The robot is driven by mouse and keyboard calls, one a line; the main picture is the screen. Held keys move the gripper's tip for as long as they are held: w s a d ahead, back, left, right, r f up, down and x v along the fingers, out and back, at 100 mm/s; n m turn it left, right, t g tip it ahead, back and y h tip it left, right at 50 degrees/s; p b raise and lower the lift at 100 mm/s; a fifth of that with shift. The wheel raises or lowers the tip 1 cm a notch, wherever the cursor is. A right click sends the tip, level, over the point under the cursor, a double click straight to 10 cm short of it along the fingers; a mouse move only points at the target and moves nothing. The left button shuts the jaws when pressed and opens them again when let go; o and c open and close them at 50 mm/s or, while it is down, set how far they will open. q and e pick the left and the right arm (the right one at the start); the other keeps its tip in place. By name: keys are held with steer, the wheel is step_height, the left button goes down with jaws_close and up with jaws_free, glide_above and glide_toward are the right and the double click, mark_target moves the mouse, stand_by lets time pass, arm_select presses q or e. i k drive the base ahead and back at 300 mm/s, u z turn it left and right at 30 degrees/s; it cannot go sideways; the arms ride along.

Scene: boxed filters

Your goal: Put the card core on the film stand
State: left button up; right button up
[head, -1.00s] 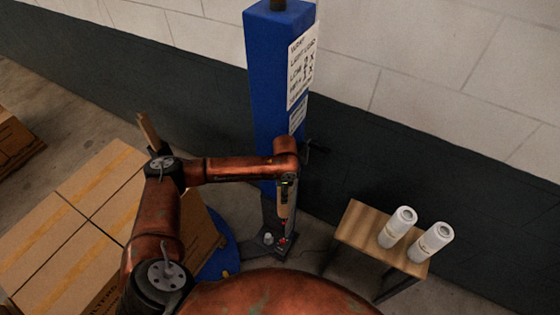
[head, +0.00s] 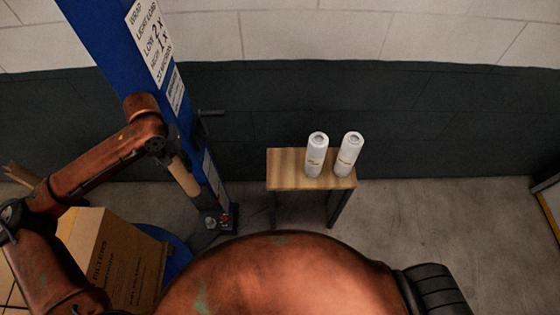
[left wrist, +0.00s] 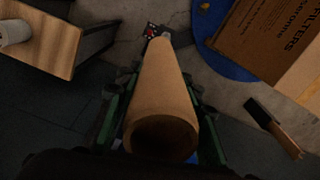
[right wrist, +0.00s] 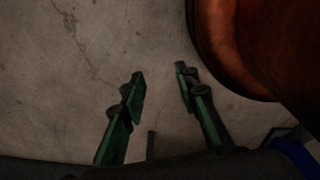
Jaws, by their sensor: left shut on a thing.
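The card core is a plain brown tube (head: 183,177) hanging below my left gripper (head: 170,155) in front of the blue mast. The left wrist view shows the core (left wrist: 163,95) lengthwise between the two green fingers of my left gripper (left wrist: 162,78), which is shut on it. The film stand (head: 286,172) is a small wooden-topped table with dark legs, to the right of the core and apart from it. Its top (left wrist: 65,40) shows at the upper left of the left wrist view. My right gripper (right wrist: 160,74) is open and empty above bare floor.
Two white rolls, a left one (head: 316,155) and a right one (head: 347,155), stand upright on the film stand. The blue mast (head: 125,60) is close behind my left arm. A filter carton (head: 120,265) is at lower left. Floor right of the stand is clear.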

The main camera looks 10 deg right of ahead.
mark_target(282, 170)
steer(key=u, duration=1.45)
steer(key=k, duration=1.5)
steer(key=z, duration=1.65)
steer(key=i, duration=1.65)
